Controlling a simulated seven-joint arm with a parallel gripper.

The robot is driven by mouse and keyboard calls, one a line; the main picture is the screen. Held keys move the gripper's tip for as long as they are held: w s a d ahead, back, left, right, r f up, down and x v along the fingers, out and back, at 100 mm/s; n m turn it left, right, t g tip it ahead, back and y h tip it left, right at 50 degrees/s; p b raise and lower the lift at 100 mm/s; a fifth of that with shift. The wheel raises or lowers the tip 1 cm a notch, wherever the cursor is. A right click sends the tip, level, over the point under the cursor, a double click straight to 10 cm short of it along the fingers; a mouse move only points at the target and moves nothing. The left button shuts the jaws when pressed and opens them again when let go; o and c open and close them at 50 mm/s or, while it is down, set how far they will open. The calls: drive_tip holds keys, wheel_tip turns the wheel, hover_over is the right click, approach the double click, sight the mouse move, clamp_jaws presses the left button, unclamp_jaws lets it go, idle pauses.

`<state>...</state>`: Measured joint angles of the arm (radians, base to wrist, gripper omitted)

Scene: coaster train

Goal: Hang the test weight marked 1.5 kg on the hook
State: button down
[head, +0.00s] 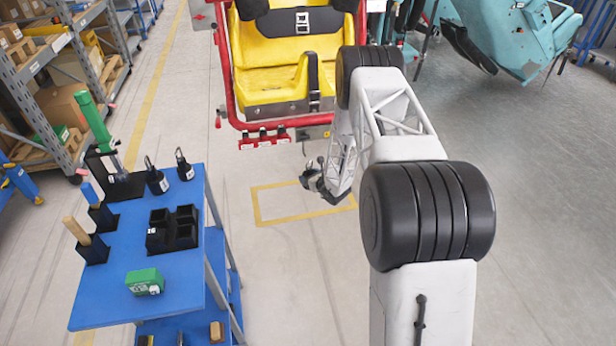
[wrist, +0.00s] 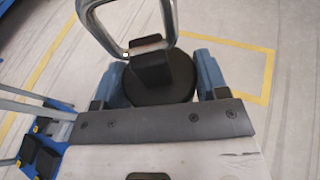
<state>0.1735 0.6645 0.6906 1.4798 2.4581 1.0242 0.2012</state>
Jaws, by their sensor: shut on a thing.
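In the wrist view, my gripper (wrist: 160,84) is shut on a round black test weight (wrist: 162,88) with a large grey metal loop handle (wrist: 124,22). No marking on it can be read. In the head view, my gripper (head: 316,182) hangs in the air below the front of the yellow and red coaster car (head: 272,72). A small grey unit (head: 313,134) sits under the car's front edge, with a thin hook (head: 304,149) below it. The gripper is below the hook and apart from it. Two other black weights (head: 157,178) (head: 185,166) stand on the blue cart.
The blue cart (head: 110,292) at left holds a black compartment tray (head: 172,228), a green box (head: 145,281) and upright-handled tools. Red parts (head: 262,141) line the car's lower front. The floor around the yellow outline (head: 258,207) is clear. Shelves stand far left.

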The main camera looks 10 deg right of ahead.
drive_tip(key=shift+w+r, duration=0.1)
drive_tip(key=shift+w, duration=0.35)
drive_tip(key=w+f, duration=0.1)
drive_tip(key=w, duration=0.7)
drive_tip(key=shift+w+f, duration=0.15)
drive_tip(key=shift+f, duration=0.1)
idle(1.8)
drive_tip(key=shift+w+f, duration=0.15)
drive_tip(key=shift+f, duration=0.1)
idle(0.7)
drive_tip(key=shift+c, duration=0.3)
unclamp_jaws()
drive_tip(key=shift+f, duration=0.1)
drive_tip(key=v, duration=0.8)
